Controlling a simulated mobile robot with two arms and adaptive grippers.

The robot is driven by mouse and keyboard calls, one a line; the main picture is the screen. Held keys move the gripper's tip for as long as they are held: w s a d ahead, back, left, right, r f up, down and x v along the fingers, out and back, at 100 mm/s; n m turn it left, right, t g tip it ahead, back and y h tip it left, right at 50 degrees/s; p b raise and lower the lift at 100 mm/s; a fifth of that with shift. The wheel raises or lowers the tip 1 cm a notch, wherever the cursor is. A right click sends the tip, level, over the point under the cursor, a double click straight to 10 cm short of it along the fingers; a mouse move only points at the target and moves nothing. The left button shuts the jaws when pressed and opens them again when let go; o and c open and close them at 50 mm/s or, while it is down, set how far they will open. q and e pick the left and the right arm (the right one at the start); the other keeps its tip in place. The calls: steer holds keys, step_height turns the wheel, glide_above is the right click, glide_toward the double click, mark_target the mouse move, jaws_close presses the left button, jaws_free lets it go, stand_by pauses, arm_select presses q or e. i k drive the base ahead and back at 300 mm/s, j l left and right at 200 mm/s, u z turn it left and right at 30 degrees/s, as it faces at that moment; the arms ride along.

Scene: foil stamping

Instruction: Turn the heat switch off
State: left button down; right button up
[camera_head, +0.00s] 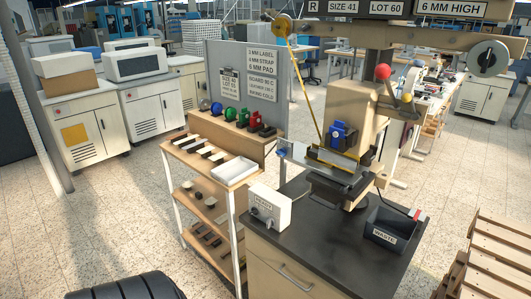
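A small white control box (283,211) stands on the left front corner of the dark counter (325,250), beside the foil stamping press (345,115). Its front carries a label that seems to read "READY" and small dark-edged controls. One of these may be the heat switch, but it is too small to tell which, or its position. The press has a red ball on a lever (383,72) and a blue part (342,135) in its middle. Neither of my grippers shows in this view, and nothing touches the box.
A shelf rack (172,150) with small parts and a white tray (233,171) stands left of the counter. A black waste bin (390,229) sits at the counter's right. Wooden pallets (497,245) lie at the right.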

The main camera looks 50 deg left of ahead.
mark_target(254, 211)
steer(key=u, duration=1.65)
